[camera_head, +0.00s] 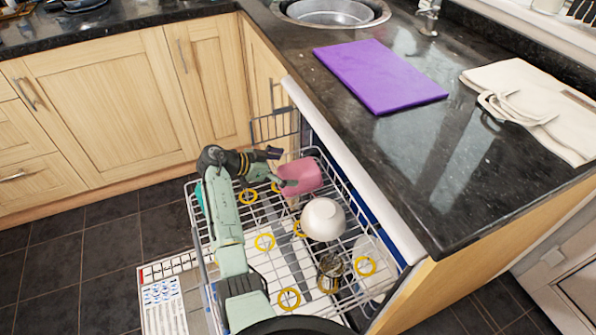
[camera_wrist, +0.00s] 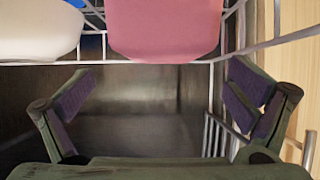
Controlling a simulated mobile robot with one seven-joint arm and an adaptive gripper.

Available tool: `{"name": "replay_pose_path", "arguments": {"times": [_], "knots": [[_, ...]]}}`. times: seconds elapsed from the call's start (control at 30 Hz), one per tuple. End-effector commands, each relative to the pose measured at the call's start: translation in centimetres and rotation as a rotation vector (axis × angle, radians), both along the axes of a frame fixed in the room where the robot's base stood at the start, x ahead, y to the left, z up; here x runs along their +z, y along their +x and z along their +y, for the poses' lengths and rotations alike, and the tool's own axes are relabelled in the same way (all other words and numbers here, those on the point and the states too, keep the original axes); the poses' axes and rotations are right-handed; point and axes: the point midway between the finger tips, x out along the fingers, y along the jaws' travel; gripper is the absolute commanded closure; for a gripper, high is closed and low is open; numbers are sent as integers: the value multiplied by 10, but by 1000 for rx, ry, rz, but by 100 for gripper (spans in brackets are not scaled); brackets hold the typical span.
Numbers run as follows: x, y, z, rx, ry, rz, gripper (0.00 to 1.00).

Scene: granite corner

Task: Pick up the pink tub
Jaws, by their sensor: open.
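The pink tub (camera_head: 303,177) sits in the wire dishwasher rack, toward its back right. In the wrist view the pink tub (camera_wrist: 165,28) is at the top middle, ahead of the fingers. My gripper (camera_head: 277,168) is at the tub's left side in the head view, close to it; I cannot tell whether they touch. In the wrist view my gripper (camera_wrist: 162,98) has its two purple-padded fingers spread wide, with nothing between them. The tub's far side is out of the wrist view.
A white bowl (camera_head: 323,219) stands beside the tub in the rack (camera_head: 210,262); a glass (camera_head: 330,270) and yellow rings are also there. The granite counter (camera_head: 385,150) edge rises close on the right, holding a purple board (camera_head: 378,75) and a cloth bag (camera_head: 540,100).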

Motion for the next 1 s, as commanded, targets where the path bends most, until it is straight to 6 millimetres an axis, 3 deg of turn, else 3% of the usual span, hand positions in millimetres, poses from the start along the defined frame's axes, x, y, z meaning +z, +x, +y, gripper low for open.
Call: {"name": "replay_pose_path", "arguments": {"times": [0.33,0.67,1.0], "knots": [[-26,18,-36,1,0,0,1],[-28,20,-40,2,0,0,2],[-28,20,-40,2,0,0,24]]}}
